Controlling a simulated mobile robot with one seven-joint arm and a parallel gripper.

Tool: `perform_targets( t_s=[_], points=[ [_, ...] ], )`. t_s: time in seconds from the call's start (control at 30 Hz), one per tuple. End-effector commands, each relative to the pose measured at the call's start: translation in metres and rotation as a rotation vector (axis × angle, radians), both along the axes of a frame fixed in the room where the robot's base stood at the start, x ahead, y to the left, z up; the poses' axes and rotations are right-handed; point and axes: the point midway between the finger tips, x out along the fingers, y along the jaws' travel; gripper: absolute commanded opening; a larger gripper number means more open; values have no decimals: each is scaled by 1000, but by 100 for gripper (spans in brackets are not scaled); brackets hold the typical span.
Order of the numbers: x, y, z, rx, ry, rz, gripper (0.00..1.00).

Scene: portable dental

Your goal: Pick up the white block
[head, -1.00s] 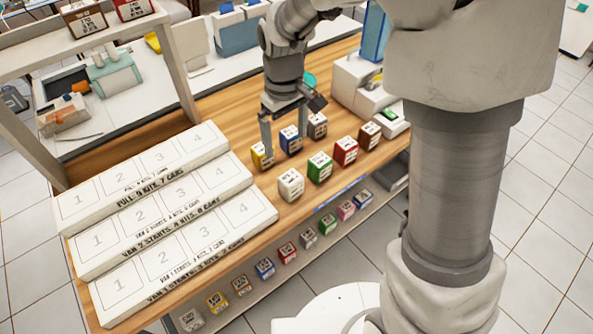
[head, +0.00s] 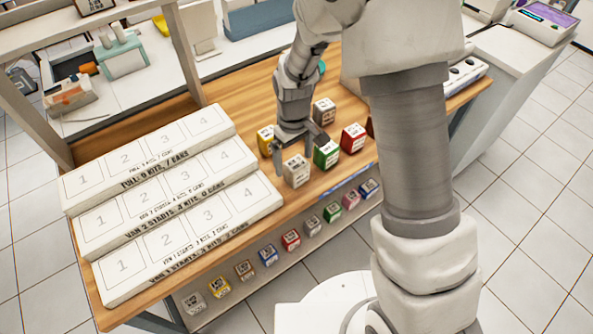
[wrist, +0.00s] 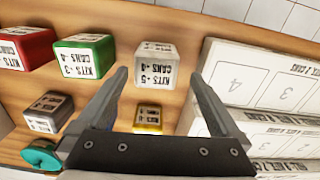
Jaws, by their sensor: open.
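The white block (head: 296,171) stands on the wooden table at the front left of the loose blocks, just right of the stepped white boards. My gripper (head: 298,152) is open and empty, with its fingers pointing down close behind and above the block. In the wrist view the white block (wrist: 155,66) lies beyond and between the open fingertips (wrist: 156,78), its label reading KITS and CANS upside down. No contact between fingers and block can be made out.
The green block (head: 326,154) is close to the right of the white one, then the red block (head: 353,138). The yellow block (head: 266,141) and grey block (head: 324,111) stand behind. Numbered stepped boards (head: 150,235) lie left. A shelf below holds several blocks.

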Motion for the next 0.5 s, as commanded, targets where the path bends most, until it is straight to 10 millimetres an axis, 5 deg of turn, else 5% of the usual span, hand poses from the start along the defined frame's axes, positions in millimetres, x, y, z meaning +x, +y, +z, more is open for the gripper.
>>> perform_targets(
  t_s=[0.23, 0.5],
  points=[
    [0, -7, -38, -2, 4, 0, 100],
    [1, -6, -46, -1, 1, -1, 100]
  ],
)
